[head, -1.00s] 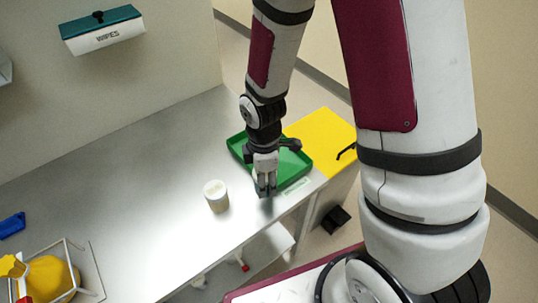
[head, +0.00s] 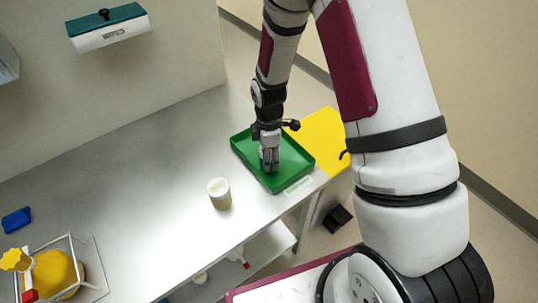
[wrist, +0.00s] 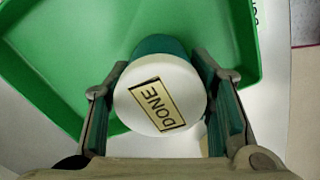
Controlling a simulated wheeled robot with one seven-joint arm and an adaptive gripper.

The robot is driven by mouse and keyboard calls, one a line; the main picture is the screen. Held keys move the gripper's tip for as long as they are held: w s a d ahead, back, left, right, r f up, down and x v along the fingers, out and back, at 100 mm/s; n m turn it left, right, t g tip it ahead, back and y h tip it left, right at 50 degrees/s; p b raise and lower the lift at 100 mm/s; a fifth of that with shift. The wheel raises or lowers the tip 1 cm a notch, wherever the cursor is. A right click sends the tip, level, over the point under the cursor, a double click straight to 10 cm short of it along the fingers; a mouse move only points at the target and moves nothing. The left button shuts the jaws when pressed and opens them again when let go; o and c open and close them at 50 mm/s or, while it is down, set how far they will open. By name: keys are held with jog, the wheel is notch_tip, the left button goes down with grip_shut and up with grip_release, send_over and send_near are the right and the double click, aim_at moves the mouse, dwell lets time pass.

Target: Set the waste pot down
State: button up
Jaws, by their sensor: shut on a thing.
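The waste pot (wrist: 178,84) has a round white lid with a tan label reading DONE and a teal-green side. It sits between the two fingers of my gripper (wrist: 161,76) in the wrist view, and the gripper is shut on it. In the head view my gripper (head: 269,165) points down over the green tray (head: 243,157), inside its rim as seen from above. The pot is mostly hidden behind the fingers there. I cannot tell whether its base touches the tray floor.
A pale lidded pot (head: 219,194) stands on the steel bench (head: 130,175), left of the tray. A yellow panel (head: 322,133) lies beyond the tray at the right. A white wire rack (head: 82,250) with a yellow container is at lower left. The bench middle is clear.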

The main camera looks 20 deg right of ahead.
jog(key=o, duration=1.3)
jog(key=shift+f, duration=0.1)
notch_tip(320, 180, up, 12)
jog(key=shift+r, duration=0.2)
jog(key=s+d+r+m+t, duration=0.1)
jog(key=s+r+m, duration=0.35)
jog(key=r, duration=0.35)
jog(key=s+d+r+m+t, duration=0.1)
jog(key=s+r+m, duration=0.2)
jog(key=s+r, duration=0.35)
jog(key=shift+s+d+r+m+t, duration=0.1)
jog(key=shift+s+r+m+t, duration=0.35)
jog(key=shift+s+r+m, duration=1.35)
jog(key=shift+s+d+r+m+t, duration=0.1)
jog(key=shift+s+r+m+t, duration=0.3)
jog(key=shift+s+r+m, duration=1.35)
jog(key=shift+s+d+r+m+t, duration=0.1)
jog(key=shift+s+r+m+t, duration=0.6)
jog(key=shift+s, duration=2.15)
